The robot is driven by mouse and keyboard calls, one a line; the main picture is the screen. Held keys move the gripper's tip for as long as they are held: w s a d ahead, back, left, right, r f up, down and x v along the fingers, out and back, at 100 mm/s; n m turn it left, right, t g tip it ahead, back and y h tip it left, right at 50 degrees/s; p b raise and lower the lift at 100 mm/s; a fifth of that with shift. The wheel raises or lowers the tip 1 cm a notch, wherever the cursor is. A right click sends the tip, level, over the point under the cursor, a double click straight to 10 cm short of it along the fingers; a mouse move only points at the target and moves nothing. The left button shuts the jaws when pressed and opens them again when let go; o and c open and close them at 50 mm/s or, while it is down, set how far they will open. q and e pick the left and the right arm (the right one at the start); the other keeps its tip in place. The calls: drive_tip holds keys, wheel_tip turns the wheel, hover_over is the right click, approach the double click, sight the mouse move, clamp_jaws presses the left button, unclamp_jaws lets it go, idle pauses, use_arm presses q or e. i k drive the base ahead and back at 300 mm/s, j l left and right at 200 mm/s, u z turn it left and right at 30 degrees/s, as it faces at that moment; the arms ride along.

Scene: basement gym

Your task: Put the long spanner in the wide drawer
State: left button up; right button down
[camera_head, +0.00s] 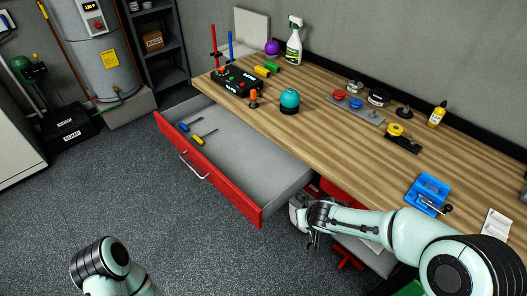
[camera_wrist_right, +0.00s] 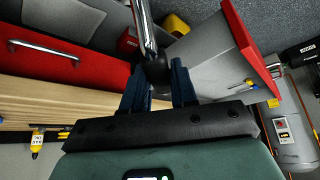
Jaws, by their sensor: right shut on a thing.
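The long spanner (camera_wrist_right: 145,28) is a shiny metal bar in the right wrist view, running up from between my fingers. My right gripper (camera_wrist_right: 157,85) is shut on its dark lower end. In the head view my right gripper (camera_head: 312,238) is beside the right end of the open drawer, below the bench edge; the spanner is hard to make out there. The wide drawer (camera_head: 225,185) is pulled out, with a red front and grey inside. It also shows in the right wrist view (camera_wrist_right: 215,62). Only a link of my left arm shows; its gripper is out of view.
A blue screwdriver (camera_head: 190,125) and a yellow screwdriver (camera_head: 203,138) lie at the drawer's left end; its middle and right are bare. The wooden bench (camera_head: 330,140) overhangs it, carrying a teal round object (camera_head: 289,101), a spray bottle (camera_head: 294,42) and a blue vise (camera_head: 427,192).

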sight(242, 149)
drive_tip(key=i+j+z, duration=0.1)
drive_tip(key=i+j, duration=0.35)
drive_tip(key=j, duration=0.15)
drive_tip(key=i+j+z, duration=0.25)
drive_tip(key=i+j, duration=0.2)
drive_tip(key=j, duration=0.15)
drive_tip(key=i+j, duration=0.2)
drive_tip(key=j, duration=0.15)
drive_tip(key=i+j+z, duration=0.15)
drive_tip(key=j, duration=0.2)
drive_tip(key=i+j, duration=0.2)
drive_tip(key=j, duration=0.15)
drive_tip(key=i+j+z, duration=0.15)
drive_tip(key=j, duration=0.2)
